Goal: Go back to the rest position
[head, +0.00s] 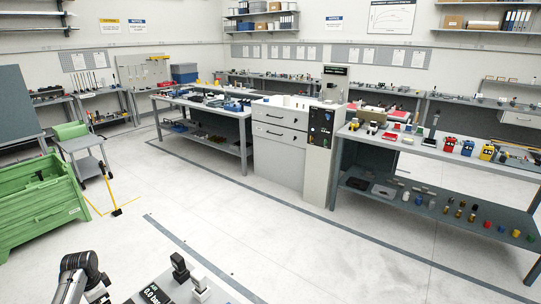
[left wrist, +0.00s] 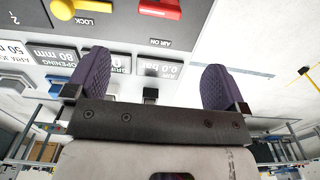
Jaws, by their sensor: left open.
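My left gripper (left wrist: 157,84) shows in the left wrist view with its two dark purple fingers spread wide and nothing between them. Behind the fingers is a control panel (left wrist: 205,14) with printed labels, among them AIR ON and 0.0 bar. My right gripper is in neither view.
A green crate (head: 40,205) and grey cart (head: 85,150) are at left. Workbenches (head: 440,150) and a cabinet (head: 278,150) stand further back. Open floor (head: 250,230) lies between.

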